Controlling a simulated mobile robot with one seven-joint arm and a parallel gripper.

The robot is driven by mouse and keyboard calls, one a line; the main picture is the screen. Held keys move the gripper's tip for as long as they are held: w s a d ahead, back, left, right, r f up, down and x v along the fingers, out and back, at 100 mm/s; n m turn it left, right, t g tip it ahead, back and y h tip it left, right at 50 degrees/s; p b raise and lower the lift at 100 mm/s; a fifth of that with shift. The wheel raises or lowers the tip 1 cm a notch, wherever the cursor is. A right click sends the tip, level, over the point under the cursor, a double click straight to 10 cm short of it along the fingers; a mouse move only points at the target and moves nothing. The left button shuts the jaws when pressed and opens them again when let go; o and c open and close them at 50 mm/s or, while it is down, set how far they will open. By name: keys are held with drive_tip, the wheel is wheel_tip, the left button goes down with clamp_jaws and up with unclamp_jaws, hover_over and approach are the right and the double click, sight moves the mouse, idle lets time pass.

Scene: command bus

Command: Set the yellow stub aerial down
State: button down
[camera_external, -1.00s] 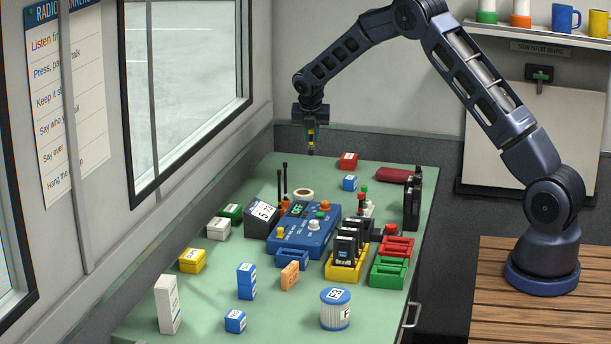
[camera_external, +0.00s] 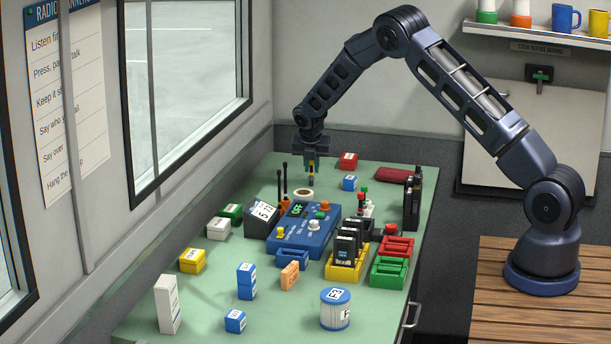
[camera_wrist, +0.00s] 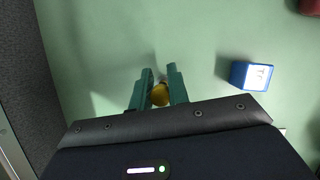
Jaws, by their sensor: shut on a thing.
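The yellow stub aerial (camera_wrist: 158,95) is between the two green fingers of my gripper (camera_wrist: 158,88) in the wrist view. In the external view my gripper (camera_external: 311,166) points down over the far part of the green table (camera_external: 262,178), shut on the aerial (camera_external: 311,180). The aerial hangs upright, with a yellow part and a dark lower end. I cannot tell whether its lower end touches the table. In the wrist view, bare green tabletop lies around and ahead of the fingers.
A small blue box (camera_wrist: 255,76) stands right of my gripper, also seen in the external view (camera_external: 350,183). A red box (camera_external: 348,160) stands behind it. A tape roll (camera_external: 303,192), dark upright aerials (camera_external: 285,180) and a blue radio set (camera_external: 301,236) are nearer the camera.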

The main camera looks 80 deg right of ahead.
drive_tip(key=shift+f, duration=0.1)
drive_tip(key=c, duration=1.3)
unclamp_jaws()
drive_tip(key=shift+c, duration=0.2)
drive_tip(key=s+a+r+m+t+y, duration=0.1)
drive_tip(key=s+a+r+m, duration=0.25)
drive_tip(key=a+r, duration=0.8)
drive_tip(key=s+a+r+m, duration=0.2)
drive_tip(key=s+a+r, duration=0.2)
drive_tip(key=a+r, duration=0.75)
drive_tip(key=s+a+r+m+t+y, duration=0.15)
drive_tip(key=s+a+r+m, duration=0.35)
drive_tip(key=s+a+r, duration=0.7)
drive_tip(key=s+a+m, duration=0.3)
drive_tip(key=s+a, duration=0.2)
drive_tip(key=s, duration=0.4)
drive_tip(key=s+a+m+t+y, duration=0.1)
drive_tip(key=s+a+m, duration=0.2)
drive_tip(key=s+a, duration=0.3)
drive_tip(key=s+a+m+y, duration=0.1)
drive_tip(key=s+a+m, duration=0.2)
drive_tip(key=s, duration=0.9)
drive_tip(key=shift+s+a+r, duration=0.35)
drive_tip(key=shift+a, duration=0.85)
